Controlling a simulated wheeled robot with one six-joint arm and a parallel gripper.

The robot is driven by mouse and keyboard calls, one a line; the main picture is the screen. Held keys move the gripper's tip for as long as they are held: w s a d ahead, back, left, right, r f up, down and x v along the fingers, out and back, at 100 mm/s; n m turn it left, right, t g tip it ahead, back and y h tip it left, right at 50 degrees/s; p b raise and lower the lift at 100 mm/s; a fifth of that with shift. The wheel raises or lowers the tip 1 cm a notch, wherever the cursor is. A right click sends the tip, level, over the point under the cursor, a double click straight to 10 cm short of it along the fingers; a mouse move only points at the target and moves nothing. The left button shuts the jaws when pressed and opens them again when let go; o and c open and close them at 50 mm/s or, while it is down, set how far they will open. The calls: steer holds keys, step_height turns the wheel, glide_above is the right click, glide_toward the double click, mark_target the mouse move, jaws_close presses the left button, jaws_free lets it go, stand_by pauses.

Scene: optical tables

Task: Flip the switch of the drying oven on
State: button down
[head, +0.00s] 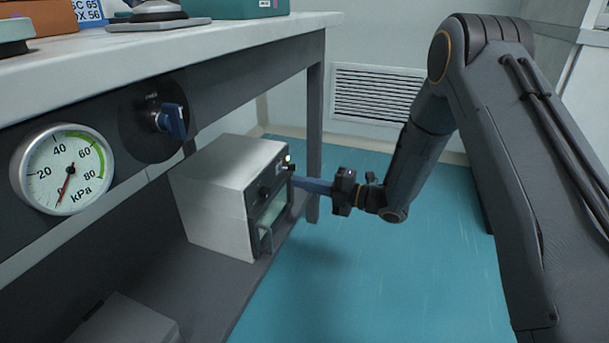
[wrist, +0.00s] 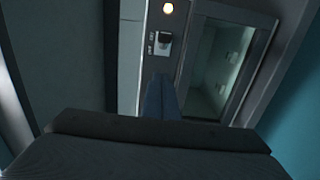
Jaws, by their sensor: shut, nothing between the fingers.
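The drying oven (head: 215,200) is a pale grey box on the lower shelf under the table. Its front faces right, with a glass door, a handle and a dark knob. A small lamp (head: 287,159) glows at its upper front corner; in the wrist view the lamp (wrist: 168,8) glows warm. Below the lamp in the wrist view is the switch (wrist: 163,42) on a light plate with small lettering. My gripper (head: 297,183) is shut and empty, its blue fingers at the oven front close to the switch. In the wrist view the fingertips (wrist: 161,78) lie just below the switch; contact cannot be told.
A pressure gauge (head: 63,169) and a blue valve handle (head: 171,121) are on the table's front panel. A table leg (head: 314,130) stands behind the oven. A grey box (head: 125,322) sits low at the front left. The teal floor (head: 400,270) is clear.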

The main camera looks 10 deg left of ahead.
steer(key=w+p+v, duration=0.2)
steer(key=v, duration=0.7)
steer(key=shift+w+d+p, duration=0.3)
steer(key=shift+d, duration=0.35)
